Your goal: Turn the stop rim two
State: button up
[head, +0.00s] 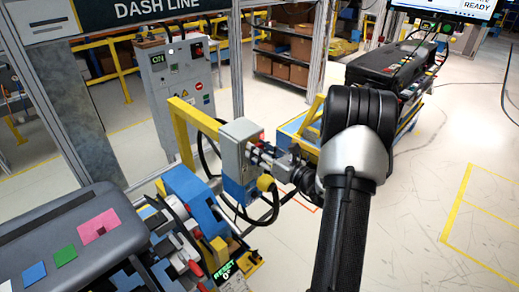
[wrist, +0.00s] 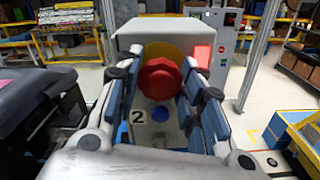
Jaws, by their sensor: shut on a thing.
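The stop rim two is a red, lobed knob (wrist: 160,78) in front of a yellow disc (wrist: 178,50) on a grey control box (wrist: 190,28). My gripper (wrist: 161,80) is shut on the red knob, with a dark blue finger pad on each side of it. A "2" label (wrist: 138,116) and a blue button (wrist: 160,113) show below the knob, between the fingers. In the head view, my gripper (head: 262,158) reaches the right face of the grey box (head: 236,150), and the fingers and wrist hide most of the knob.
A yellow post (head: 185,135) holds the box. Black cables (head: 240,215) loop below it, near my gripper. A dashboard module (head: 70,235) lies at the lower left. A grey cabinet (head: 180,80) stands behind.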

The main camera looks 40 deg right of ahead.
jog(key=shift+m+p, duration=0.35)
jog(key=shift+m, duration=0.65)
jog(key=o, duration=1.1)
jog(key=s, duration=0.8)
jog(key=s+d, duration=0.1)
jog(key=s, duration=0.3)
